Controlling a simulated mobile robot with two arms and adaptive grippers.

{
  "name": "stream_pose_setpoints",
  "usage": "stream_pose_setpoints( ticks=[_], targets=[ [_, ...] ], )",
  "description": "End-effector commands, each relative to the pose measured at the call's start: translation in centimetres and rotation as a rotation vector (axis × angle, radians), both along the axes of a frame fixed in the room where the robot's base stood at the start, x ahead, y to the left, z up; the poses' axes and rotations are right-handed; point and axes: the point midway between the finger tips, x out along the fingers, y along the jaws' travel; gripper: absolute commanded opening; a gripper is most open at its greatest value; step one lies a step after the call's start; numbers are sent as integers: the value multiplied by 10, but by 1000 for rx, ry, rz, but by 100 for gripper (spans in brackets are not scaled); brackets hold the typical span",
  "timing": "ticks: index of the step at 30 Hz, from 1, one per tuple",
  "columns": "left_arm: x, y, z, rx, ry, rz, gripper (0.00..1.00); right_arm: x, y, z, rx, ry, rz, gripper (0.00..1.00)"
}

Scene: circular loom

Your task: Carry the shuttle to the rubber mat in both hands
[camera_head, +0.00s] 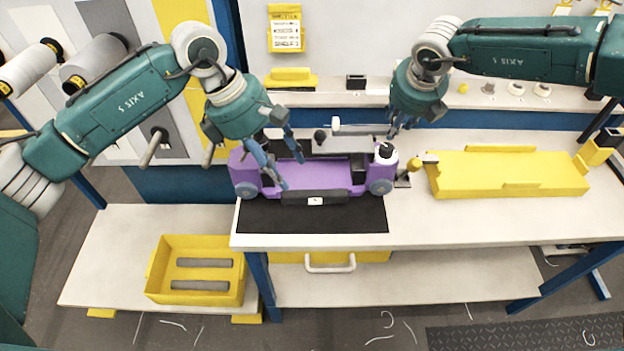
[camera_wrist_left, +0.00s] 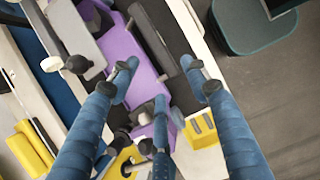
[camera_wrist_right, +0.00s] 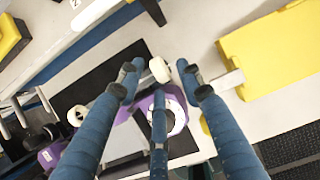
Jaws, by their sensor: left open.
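The purple shuttle (camera_head: 318,175), with grey-blue wheels and a black front bar, stands on the workbench. A flat black mat (camera_head: 312,217) lies at the bench's front edge, just in front of the shuttle and partly covered in view. My left gripper (camera_head: 279,165) is open at the shuttle's left part, with its fingers spread over the purple body (camera_wrist_left: 135,65). My right gripper (camera_head: 392,132) is above and behind the shuttle's right end. Its fingers are apart around the white spool end in the right wrist view (camera_wrist_right: 159,75). I cannot tell whether either gripper touches the shuttle.
A yellow tray (camera_head: 510,174) lies on the bench to the right. A yellow crate (camera_head: 197,287) with grey rolls stands on the lower shelf at left. A raised ledge (camera_head: 340,92) runs behind the bench. Bare bench top (camera_head: 460,220) lies at the front right.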

Motion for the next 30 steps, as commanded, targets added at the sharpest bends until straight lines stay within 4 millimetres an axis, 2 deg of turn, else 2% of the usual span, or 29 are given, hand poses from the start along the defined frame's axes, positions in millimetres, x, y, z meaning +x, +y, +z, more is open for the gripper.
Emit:
stream_pose_setpoints(
  ticks=[3, 8, 11, 21, 25, 30],
  targets=[
    [0, 5, 13, 1, 0, 0, 47, 0, 0, 0, 0, 0, 0, 36],
    [0, 7, 19, 0, 1, -1, 47, -2, 1, 6, 1, -1, 0, 36],
    [0, 8, 19, 0, 1, -1, 47, -7, 1, 19, 2, -2, 0, 36],
    [0, 8, 18, 0, 1, 0, 47, -34, 0, 84, 2, -2, 1, 36],
    [0, 8, 18, 0, 1, 0, 47, -41, 0, 101, 1, -2, 0, 36],
    [0, 7, 18, 0, 1, 0, 47, -46, 0, 110, 0, 0, 0, 36]
  ],
)
